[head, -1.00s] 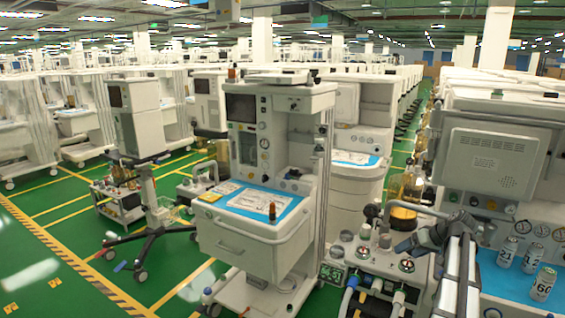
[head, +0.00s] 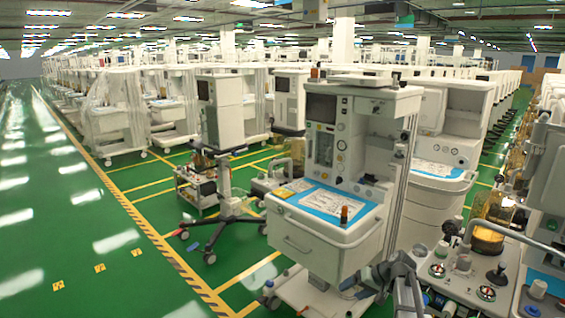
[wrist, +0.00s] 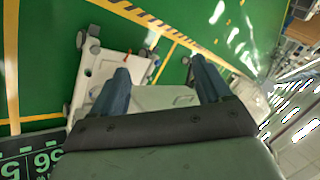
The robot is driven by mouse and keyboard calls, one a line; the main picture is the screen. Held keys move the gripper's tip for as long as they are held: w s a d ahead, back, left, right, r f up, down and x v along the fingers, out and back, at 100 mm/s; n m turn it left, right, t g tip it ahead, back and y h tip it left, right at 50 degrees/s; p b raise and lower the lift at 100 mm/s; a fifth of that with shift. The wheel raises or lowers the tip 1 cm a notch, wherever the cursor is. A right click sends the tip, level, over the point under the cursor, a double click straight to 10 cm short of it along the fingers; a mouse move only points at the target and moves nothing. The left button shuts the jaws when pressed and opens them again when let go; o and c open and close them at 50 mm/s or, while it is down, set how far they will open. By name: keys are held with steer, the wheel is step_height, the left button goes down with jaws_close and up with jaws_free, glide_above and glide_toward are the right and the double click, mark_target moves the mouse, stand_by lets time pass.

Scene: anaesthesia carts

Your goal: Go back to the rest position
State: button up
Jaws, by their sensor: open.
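My gripper (wrist: 160,82) shows in the wrist view with its two blue-grey fingers apart and nothing between them. It points down past a white cart base with dark casters (wrist: 90,45) on the green floor. In the head view my gripper and wrist (head: 378,278) are at the lower middle right, in front of the lower part of the nearest anaesthesia cart (head: 330,225). I cannot tell how far apart they are.
The cart's blue-topped tray (head: 310,203) holds papers and a small dark bottle with an orange top (head: 344,215). Machines with amber jars (head: 490,225) stand at the right. A wheeled stand (head: 222,200) is left of the cart. Green floor (head: 60,220) is open at the left.

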steer(key=s+a+f+g+h, duration=0.1)
steer(key=s+a+f+g, duration=0.25)
steer(key=s+f, duration=0.75)
steer(key=s+a+f+g+h, duration=0.2)
steer(key=s+a+f, duration=0.2)
steer(key=s+f, duration=0.8)
steer(key=s+f+g+h, duration=0.2)
steer(key=s+f, duration=0.4)
steer(key=s, duration=0.7)
steer(key=s+f+g+h, duration=0.1)
steer(key=s+f+g, duration=0.1)
steer(key=s+f, duration=0.5)
steer(key=s, duration=0.6)
steer(key=shift+f+g+h, duration=0.2)
steer(key=shift+g+h, duration=0.15)
steer(key=shift+h, duration=0.05)
steer(key=shift+s, duration=0.1)
